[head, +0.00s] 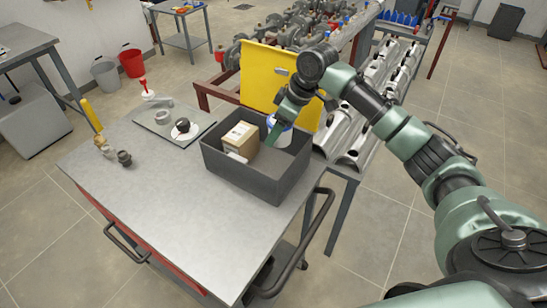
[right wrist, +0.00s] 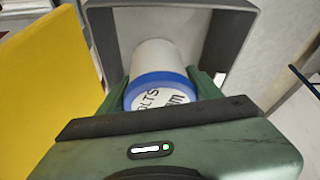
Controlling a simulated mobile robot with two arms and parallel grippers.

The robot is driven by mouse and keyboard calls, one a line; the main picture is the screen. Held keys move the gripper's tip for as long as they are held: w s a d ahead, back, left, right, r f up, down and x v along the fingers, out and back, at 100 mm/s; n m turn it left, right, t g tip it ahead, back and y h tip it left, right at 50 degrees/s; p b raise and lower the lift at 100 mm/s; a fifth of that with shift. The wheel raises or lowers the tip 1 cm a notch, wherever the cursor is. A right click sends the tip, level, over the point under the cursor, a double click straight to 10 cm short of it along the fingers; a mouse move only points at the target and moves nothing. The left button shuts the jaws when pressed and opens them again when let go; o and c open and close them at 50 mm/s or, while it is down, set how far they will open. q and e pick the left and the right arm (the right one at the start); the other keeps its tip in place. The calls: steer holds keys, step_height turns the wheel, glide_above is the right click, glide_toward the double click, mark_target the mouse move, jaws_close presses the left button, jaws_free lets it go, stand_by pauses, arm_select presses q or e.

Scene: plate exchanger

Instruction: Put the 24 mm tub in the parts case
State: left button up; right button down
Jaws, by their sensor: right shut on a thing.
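The tub (right wrist: 163,72) is white with a blue lid, and its lid label reads "BOLTS" with a partly hidden size. My right gripper (right wrist: 162,92) is shut on it, one green finger on each side. In the head view the tub (head: 283,137) is partly hidden behind my right gripper (head: 279,128) and sits within the outline of the open dark grey parts case (head: 245,178). The case wall also shows around the tub in the right wrist view (right wrist: 235,25). I cannot tell whether the tub touches the case floor. My left gripper is out of view.
A cardboard box (head: 241,138) stands in the left part of the case. A yellow panel (head: 268,75) rises behind it. A grey tray (head: 160,122) with small parts and several fittings (head: 124,158) lie left on the table. The table front (head: 200,220) is clear.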

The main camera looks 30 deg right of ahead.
steer(key=f, duration=0.4)
steer(key=f+p, duration=0.1)
steer(key=f, duration=0.2)
steer(key=shift+w+a, duration=0.2)
steer(key=shift+w, duration=0.05)
steer(key=shift+f, duration=0.55)
step_height(320, 180, down, 3)
steer(key=shift+f+p, duration=0.15)
steer(key=shift+p, duration=0.15)
steer(key=shift+f, duration=0.4)
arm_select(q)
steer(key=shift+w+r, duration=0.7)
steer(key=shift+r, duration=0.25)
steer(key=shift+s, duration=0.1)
arm_select(e)
steer(key=shift+c, duration=1.5)
jaws_free()
steer(key=shift+s+f, duration=0.15)
steer(key=shift+f, duration=0.05)
